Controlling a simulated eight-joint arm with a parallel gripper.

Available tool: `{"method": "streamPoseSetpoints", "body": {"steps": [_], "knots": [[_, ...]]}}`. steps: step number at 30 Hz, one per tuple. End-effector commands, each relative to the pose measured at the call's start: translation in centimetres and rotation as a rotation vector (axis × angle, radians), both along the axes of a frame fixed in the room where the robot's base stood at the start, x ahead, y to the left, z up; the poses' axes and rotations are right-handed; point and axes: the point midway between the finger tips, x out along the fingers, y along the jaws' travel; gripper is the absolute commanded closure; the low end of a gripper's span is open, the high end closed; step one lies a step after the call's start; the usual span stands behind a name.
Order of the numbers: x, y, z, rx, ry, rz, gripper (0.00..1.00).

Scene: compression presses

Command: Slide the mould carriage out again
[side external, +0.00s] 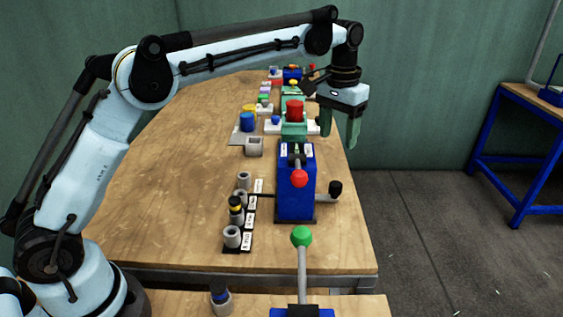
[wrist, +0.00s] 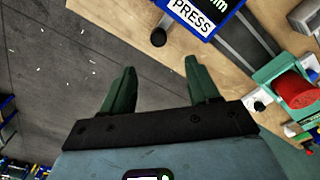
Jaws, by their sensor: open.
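My gripper (side external: 339,138) hangs with its green fingers pointing down, open and empty, beside the right edge of the table. In the wrist view the spread fingers (wrist: 160,66) have bare floor and the table edge beyond them. The blue press (side external: 296,190) has a red ball lever (side external: 299,178) at its front. A rod with a black knob (side external: 335,188) sticks out from its right side; the knob also shows in the wrist view (wrist: 158,38), apart from the fingers. I cannot tell whether this rod belongs to the mould carriage. No carriage shows clearly.
A green press with a red cylinder (side external: 294,110) stands behind the blue press, left of my gripper. Grey cylinders (side external: 232,237) stand on a labelled strip at the left. A green ball lever (side external: 301,236) rises in front. The table's left half is clear.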

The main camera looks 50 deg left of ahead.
Motion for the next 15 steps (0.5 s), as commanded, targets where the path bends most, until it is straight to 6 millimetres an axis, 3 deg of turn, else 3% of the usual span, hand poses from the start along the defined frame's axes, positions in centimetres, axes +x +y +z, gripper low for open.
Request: {"method": "streamPoseSetpoints", "body": {"steps": [15], "knots": [[-3.8,1.8,2.9,-0.011,-0.123,0.001,0.40]]}}
